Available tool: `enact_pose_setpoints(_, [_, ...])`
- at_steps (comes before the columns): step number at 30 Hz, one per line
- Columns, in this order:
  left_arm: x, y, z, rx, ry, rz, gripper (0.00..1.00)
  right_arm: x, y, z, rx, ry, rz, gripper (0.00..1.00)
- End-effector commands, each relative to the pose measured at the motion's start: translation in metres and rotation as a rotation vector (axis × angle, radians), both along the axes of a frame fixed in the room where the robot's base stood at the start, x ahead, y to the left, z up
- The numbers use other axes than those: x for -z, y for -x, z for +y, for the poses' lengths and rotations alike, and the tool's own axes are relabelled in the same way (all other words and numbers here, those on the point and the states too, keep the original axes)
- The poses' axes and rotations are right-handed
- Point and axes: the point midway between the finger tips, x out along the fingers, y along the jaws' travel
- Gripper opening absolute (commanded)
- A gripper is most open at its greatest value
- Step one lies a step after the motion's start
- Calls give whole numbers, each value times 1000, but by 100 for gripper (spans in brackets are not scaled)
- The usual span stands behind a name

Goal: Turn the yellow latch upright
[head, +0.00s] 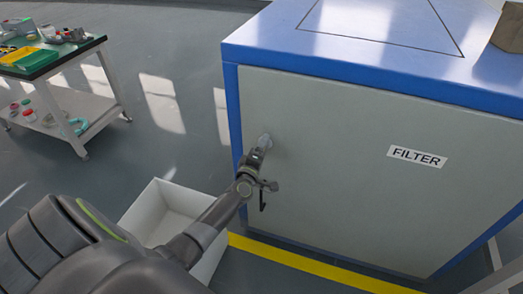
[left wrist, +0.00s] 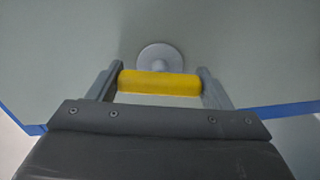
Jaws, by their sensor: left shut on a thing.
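The yellow latch (left wrist: 158,83) shows in the left wrist view as a short bar in front of a round grey base (left wrist: 160,54) on the cabinet door. It lies across that picture, between the two fingers. My left gripper (left wrist: 158,88) is shut on it, one finger at each end. In the head view my left gripper (head: 264,143) reaches the left part of the grey door (head: 330,160). The latch's yellow cannot be made out there, so I cannot tell its tilt on the door. My right gripper is in neither view.
The blue-framed cabinet (head: 232,110) carries a FILTER label (head: 417,157). A white open bin (head: 150,205) stands on the floor left of it, beneath my left arm. A yellow floor line (head: 300,262) runs along its foot. A table (head: 95,45) with parts stands at the upper left.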

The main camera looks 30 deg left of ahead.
Motion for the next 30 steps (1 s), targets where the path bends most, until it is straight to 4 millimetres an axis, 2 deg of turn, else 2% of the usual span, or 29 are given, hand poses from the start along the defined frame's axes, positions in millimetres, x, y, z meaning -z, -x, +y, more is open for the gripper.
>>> enact_pose_setpoints(12, [1,0,0,0,191,-45,50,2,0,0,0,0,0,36])
enact_pose_setpoints(29, [1,0,0,0,224,-53,50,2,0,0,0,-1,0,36])
enact_pose_setpoints(30, [1,0,0,0,224,-53,75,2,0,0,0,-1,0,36])
